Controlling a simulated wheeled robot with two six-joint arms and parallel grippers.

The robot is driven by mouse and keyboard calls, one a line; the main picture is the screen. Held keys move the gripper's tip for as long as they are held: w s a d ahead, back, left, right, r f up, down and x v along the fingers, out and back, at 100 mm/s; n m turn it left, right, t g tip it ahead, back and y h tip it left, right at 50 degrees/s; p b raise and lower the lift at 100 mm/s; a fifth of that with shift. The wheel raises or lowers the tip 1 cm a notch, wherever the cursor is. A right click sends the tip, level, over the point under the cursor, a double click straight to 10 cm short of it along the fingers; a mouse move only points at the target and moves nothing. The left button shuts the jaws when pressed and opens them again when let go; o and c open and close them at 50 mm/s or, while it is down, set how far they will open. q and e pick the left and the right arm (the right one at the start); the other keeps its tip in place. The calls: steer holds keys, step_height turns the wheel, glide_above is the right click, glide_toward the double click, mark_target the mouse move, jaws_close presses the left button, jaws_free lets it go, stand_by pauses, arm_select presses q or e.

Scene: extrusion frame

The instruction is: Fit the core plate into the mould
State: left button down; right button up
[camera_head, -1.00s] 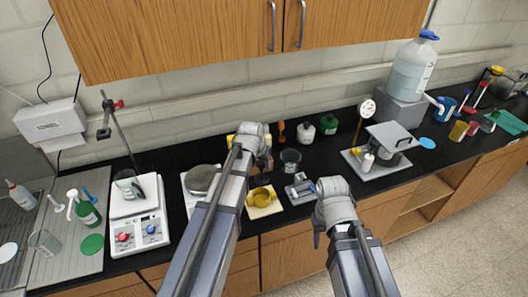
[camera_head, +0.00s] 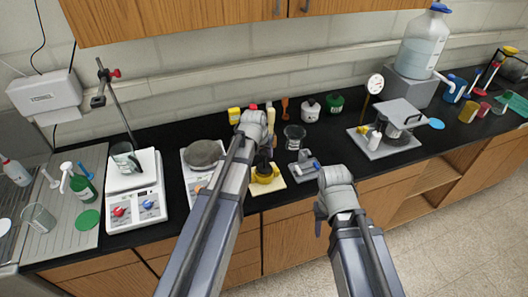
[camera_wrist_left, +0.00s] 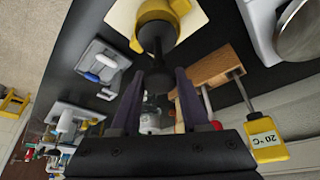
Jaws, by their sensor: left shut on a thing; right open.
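The yellow mould (camera_head: 266,180) sits on a cream board (camera_head: 273,188) on the black bench. It also shows at the top of the left wrist view (camera_wrist_left: 170,12). My left gripper (camera_wrist_left: 157,82) is shut on the stem of the black core plate (camera_wrist_left: 157,40), whose round end points at the mould. In the head view the core plate (camera_head: 263,168) overlaps the mould and hides its opening. I cannot tell whether it touches the mould or is just above it. My right gripper (camera_head: 319,218) is open and empty, in front of the bench edge.
A grey fixture (camera_head: 305,168) stands right of the board and a glass beaker (camera_head: 294,136) behind it. A scale with a round pan (camera_head: 203,154) is to the left. A wooden block (camera_wrist_left: 215,66) lies near the mould in the left wrist view.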

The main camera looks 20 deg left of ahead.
mark_target(264, 167)
arm_select(q)
steer(key=shift+f+b, duration=1.3)
steer(key=shift+f, duration=0.4)
steer(key=shift+c, duration=1.6)
jaws_free()
steer(key=shift+r, duration=0.1)
step_height(264, 167, up, 7)
steer(key=p, duration=0.7)
